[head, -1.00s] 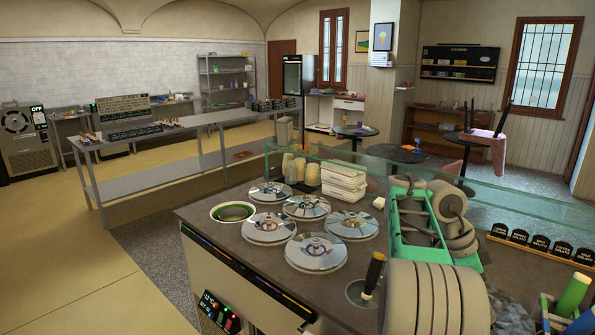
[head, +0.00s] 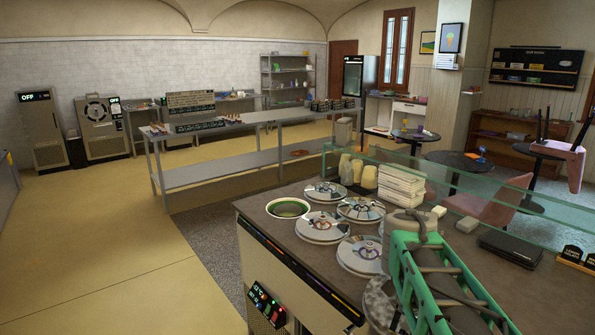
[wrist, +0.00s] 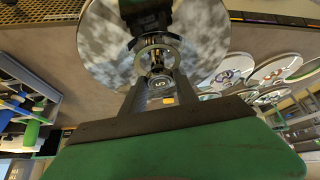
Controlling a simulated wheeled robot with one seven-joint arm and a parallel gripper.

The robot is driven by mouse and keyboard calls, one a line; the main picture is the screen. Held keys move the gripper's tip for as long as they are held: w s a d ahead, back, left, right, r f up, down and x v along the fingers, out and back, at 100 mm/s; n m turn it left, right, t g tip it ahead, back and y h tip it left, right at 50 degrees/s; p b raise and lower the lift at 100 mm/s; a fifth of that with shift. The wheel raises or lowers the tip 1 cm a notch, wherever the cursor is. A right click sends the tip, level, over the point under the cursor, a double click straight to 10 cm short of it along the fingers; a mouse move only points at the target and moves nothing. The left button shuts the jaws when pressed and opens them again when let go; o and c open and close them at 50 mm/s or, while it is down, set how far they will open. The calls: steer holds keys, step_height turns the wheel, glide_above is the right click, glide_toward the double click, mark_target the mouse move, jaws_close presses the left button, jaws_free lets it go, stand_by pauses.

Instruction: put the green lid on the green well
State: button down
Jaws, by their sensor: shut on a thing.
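My gripper (wrist: 158,72) is shut on the knob of a round, shiny steel lid (wrist: 105,45) in the wrist view. The lid's green marking cannot be made out. In the head view the edge of this lid (head: 378,302) shows beside my arm at the bottom right, and my arm hides the gripper. The green well (head: 288,208) is open, with a pale rim and dark green inside, at the left of the counter top. The held lid is well apart from it, to its right and nearer.
Several closed steel lids (head: 322,226) lie on the counter (head: 270,232) between the green well and the held lid. Behind them stand a stack of white tubs (head: 401,186) and cups (head: 369,177). A glass screen (head: 465,203) runs along the far side.

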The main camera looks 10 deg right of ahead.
mark_target(364, 302)
steer(key=a+n, duration=0.1)
steer(key=a, duration=0.2)
steer(key=w+a+f+n+t+y, duration=0.1)
steer(key=a+n, duration=0.1)
steer(key=a, duration=0.2)
steer(key=a+n+y, duration=0.1)
steer(key=a+n, duration=0.1)
steer(key=a, duration=0.2)
steer(key=shift+w+a+f+t, duration=0.15)
steer(key=shift+a+f+t, duration=0.1)
steer(key=shift+t, duration=0.05)
steer(key=s+a+f+n+y, duration=0.1)
steer(key=a+n, duration=0.3)
steer(key=a, duration=0.6)
steer(key=shift+s+a+f+n+y, duration=0.3)
steer(key=shift+s+a+y, duration=0.1)
steer(key=shift+y, duration=0.3)
